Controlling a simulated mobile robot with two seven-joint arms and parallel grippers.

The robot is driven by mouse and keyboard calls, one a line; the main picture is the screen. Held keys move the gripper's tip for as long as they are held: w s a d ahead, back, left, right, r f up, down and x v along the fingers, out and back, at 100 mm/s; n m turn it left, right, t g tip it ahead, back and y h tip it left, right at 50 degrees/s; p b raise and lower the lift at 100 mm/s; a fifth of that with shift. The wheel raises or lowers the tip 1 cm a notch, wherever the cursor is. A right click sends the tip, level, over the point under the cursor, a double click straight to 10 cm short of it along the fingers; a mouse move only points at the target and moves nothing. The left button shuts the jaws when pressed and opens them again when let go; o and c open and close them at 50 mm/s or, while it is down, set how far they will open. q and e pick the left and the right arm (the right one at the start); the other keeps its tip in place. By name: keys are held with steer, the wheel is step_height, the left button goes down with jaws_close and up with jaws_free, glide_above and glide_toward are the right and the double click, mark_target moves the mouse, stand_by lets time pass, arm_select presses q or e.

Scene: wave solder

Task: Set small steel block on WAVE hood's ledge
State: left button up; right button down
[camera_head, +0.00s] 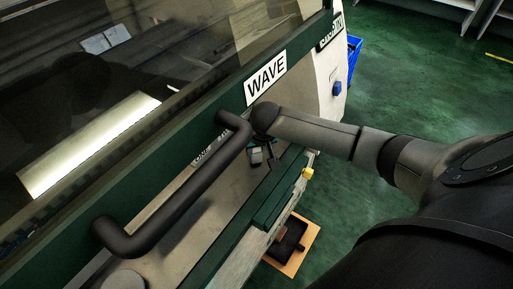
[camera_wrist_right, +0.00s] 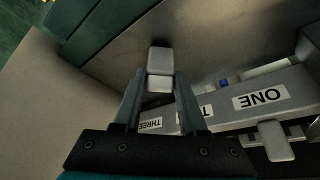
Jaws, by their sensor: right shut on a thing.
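The small steel block (camera_head: 256,155) is a light grey piece at the ledge below the WAVE label (camera_head: 266,79). My right gripper (camera_head: 264,157) reaches in from the right, past the end of the hood's black handle. In the right wrist view the block (camera_wrist_right: 160,60) sits between the fingertips of my right gripper (camera_wrist_right: 160,78), which is shut on it. The ledge (camera_wrist_right: 225,35) is a bare grey metal surface around and beyond the block. I cannot tell whether the block touches it. My left gripper is not in view.
The thick black handle (camera_head: 180,195) runs along the hood front, close to my right wrist. A bar with labels ONE and THREE (camera_wrist_right: 260,97) lies right of the fingers. A dark green rail (camera_head: 268,200) edges the ledge. A tray (camera_head: 291,246) is on the floor.

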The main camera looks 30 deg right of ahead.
steer(key=shift+f, duration=0.45)
steer(key=shift+c, duration=1.9)
jaws_free()
steer(key=p+v, duration=0.1)
steer(key=v, duration=0.6)
steer(key=shift+r, duration=0.2)
steer(key=shift+a, duration=0.1)
